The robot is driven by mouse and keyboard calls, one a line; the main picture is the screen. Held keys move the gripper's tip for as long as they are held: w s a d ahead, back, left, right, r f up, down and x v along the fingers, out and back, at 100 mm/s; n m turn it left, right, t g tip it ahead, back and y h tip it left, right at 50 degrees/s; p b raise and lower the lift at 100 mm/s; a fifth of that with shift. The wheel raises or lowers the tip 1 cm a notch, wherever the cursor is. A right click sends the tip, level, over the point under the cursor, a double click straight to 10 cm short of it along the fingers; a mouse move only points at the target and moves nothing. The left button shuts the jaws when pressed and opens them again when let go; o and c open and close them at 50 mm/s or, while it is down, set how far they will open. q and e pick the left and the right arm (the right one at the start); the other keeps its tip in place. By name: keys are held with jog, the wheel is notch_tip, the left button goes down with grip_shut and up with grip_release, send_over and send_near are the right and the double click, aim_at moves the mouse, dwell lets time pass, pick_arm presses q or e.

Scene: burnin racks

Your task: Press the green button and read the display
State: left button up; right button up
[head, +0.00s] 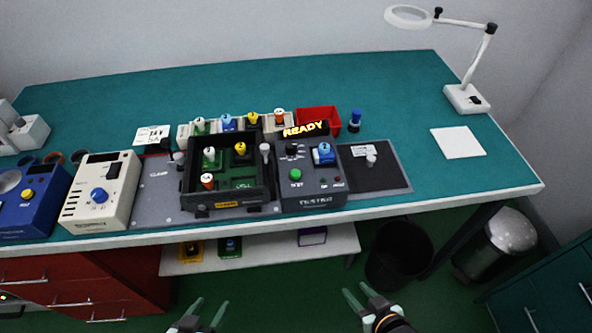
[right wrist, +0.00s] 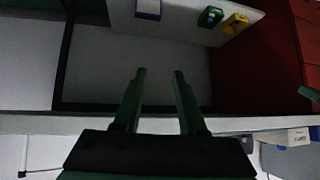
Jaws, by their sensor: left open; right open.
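The dark grey tester (head: 311,188) stands near the front edge of the teal bench. Its green button (head: 295,174) is on its sloped top, left of a blue module marked 2 (head: 324,153). The display (head: 305,129) at its back reads "READY" in yellow letters. My left gripper (head: 208,306) is open and empty, below the bench front edge in the head view. My right gripper (head: 361,294) is open and empty, also below the edge. In the right wrist view its two fingers (right wrist: 159,75) stand apart with nothing between them.
A black rack (head: 224,202) with coloured modules stands left of the tester. A dark mat (head: 385,182) with a small peg lies right of it. A red bin (head: 318,113) is behind. A cream box (head: 98,194) stands further left. A shelf (head: 270,251) hangs under the bench.

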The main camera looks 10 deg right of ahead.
grip_shut()
dwell(1.2)
